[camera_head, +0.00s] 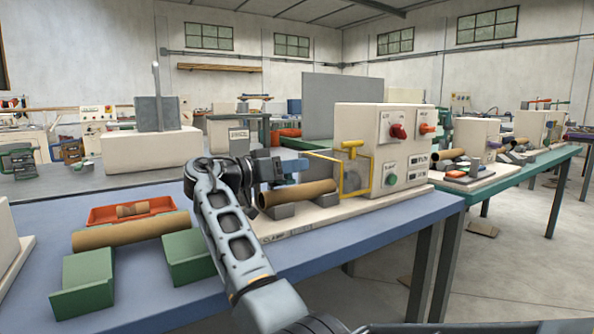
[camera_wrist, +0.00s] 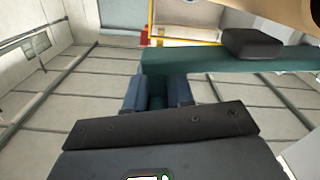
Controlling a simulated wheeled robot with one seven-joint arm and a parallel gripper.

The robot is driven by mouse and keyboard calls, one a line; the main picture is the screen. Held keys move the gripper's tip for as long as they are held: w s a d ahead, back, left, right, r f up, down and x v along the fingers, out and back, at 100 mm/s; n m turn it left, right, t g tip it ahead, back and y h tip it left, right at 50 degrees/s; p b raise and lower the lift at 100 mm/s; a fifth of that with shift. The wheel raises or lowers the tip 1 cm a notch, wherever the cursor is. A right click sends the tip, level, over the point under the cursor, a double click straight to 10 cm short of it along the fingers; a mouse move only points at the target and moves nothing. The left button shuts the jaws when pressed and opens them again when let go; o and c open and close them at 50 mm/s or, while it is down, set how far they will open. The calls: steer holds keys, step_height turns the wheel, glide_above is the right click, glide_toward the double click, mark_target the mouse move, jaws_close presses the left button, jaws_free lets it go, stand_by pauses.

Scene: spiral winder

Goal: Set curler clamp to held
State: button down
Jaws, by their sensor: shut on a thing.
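The cream curler machine (camera_head: 385,150) stands on the blue table, with red knobs, a green button and a yellow guard frame on its front. A brown tube (camera_head: 297,193) lies on grey supports on its base. My gripper (camera_head: 280,169) is behind the tube, left of the guard. In the wrist view my gripper (camera_wrist: 156,92) has its two blue fingers closed on a teal bar (camera_wrist: 225,61), which I take to be the clamp arm. A dark block (camera_wrist: 253,45) sits on the bar. The clamp's contact with the tube cannot be made out.
On the left of the blue table (camera_head: 330,262) are another brown tube (camera_head: 135,231), green V-shaped blocks (camera_head: 83,282) and a red tray (camera_head: 104,215). A green bench (camera_head: 555,165) with similar machines stands at the right.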

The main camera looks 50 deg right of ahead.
steer(key=c, duration=1.1)
jaws_free()
steer(key=shift+r, duration=0.1)
steer(key=shift+a, duration=0.1)
steer(key=shift+p+v, duration=0.4)
steer(key=shift+v, duration=3.45)
steer(key=shift+r, duration=0.1)
